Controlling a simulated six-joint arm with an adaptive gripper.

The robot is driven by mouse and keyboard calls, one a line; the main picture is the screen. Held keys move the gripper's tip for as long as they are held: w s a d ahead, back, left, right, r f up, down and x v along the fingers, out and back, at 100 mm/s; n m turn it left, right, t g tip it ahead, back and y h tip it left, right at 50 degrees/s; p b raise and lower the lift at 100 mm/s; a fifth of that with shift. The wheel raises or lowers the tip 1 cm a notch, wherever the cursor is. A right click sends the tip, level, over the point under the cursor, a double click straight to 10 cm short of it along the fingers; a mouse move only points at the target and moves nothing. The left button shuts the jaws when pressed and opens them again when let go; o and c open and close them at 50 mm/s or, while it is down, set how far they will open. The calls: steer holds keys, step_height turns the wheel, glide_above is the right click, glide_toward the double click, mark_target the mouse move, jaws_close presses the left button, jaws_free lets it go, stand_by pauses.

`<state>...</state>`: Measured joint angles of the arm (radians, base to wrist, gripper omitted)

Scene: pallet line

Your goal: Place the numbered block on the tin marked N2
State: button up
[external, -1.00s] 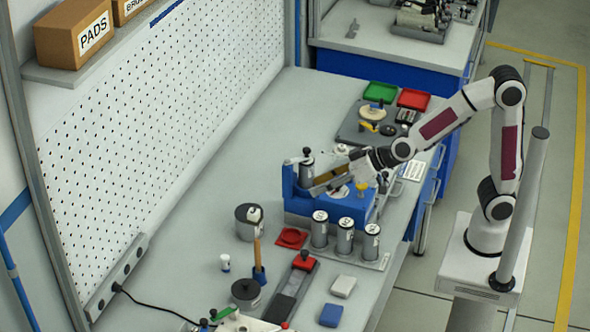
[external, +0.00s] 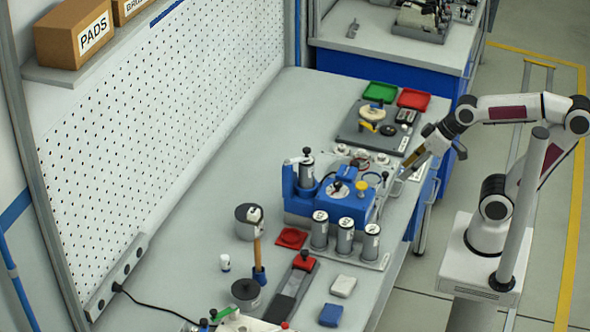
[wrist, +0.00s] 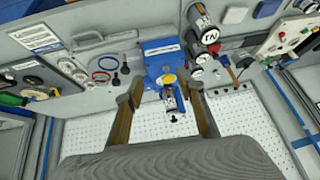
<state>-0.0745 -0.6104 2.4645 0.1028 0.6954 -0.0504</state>
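Three silver tins (external: 345,236) with white-labelled tops stand in a row on a grey base in the external view. One lettered top (wrist: 211,37) shows in the wrist view; I cannot read N2 on any. A silver cylinder with a black knob (external: 306,171) stands upright at the left of a blue machine (external: 345,204), which is also in the wrist view (wrist: 160,52). I cannot make out a numbered block. My gripper (external: 407,172) is right of the blue machine, at the bench edge. In the wrist view my gripper (wrist: 164,88) has its brown fingers wide apart, with nothing held.
Green (external: 379,92) and red (external: 413,99) trays lie behind a dark plate of parts (external: 362,133). A dark-topped canister (external: 249,222), a red dish (external: 291,238) and a wooden-handled tool (external: 257,248) stand in front.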

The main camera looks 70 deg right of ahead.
steer(key=s+d+f+g+h, duration=0.1)
steer(key=s+d, duration=0.3)
steer(key=s, duration=0.2)
steer(key=shift+s+m, duration=0.15)
steer(key=shift+m, duration=0.25)
